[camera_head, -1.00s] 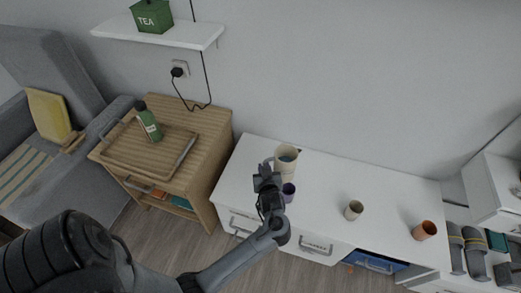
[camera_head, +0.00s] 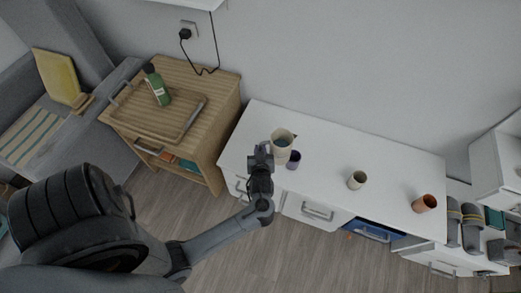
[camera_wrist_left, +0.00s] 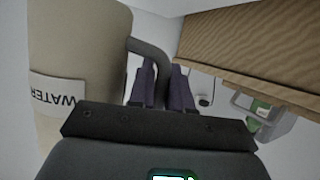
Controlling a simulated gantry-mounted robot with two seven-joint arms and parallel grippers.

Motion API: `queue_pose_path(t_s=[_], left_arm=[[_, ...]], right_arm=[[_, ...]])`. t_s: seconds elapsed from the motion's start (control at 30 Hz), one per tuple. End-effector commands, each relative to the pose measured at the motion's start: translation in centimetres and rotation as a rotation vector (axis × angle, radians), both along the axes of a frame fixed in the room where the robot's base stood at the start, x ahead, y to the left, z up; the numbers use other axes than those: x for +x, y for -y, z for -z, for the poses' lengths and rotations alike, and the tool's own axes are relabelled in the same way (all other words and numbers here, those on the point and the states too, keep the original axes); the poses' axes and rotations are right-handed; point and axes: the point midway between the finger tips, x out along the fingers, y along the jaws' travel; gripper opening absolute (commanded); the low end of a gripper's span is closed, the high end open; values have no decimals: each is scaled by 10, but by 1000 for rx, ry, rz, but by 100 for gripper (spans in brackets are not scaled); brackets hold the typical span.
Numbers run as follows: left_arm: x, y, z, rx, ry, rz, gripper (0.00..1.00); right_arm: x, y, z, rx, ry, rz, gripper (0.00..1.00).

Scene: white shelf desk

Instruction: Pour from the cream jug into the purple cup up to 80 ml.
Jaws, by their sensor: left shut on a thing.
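The cream jug (camera_head: 283,141) is at the left part of the white desk; bluish contents show in its mouth. Its side with a WATER label fills the left of the left wrist view (camera_wrist_left: 75,55). My left gripper (camera_head: 265,152) is shut on the jug's handle, which lies between the fingers in the wrist view. The purple cup (camera_head: 294,161) stands upright on the desk just to the right of and in front of the jug, partly overlapped in the picture. I cannot tell how far the jug is tilted or raised. My right gripper is not in view.
A small cream cup (camera_head: 357,180) and a copper cup (camera_head: 425,203) stand further right on the desk (camera_head: 320,150). A blue drawer (camera_head: 372,231) is open at the front. A wooden cabinet (camera_head: 215,120) with a tray and green bottle (camera_head: 158,88) stands left.

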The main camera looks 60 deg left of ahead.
Motion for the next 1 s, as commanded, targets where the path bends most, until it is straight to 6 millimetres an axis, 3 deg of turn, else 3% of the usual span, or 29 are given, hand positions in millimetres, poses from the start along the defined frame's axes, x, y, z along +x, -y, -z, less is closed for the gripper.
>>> queue_pose_path(t_s=[0.6, 1.0], left_arm=[[-11, -5, -3, 97, -201, 3, 0], [-15, -7, 0, 130, -269, 3, 0]], right_arm=[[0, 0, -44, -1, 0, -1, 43], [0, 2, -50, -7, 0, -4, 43]])
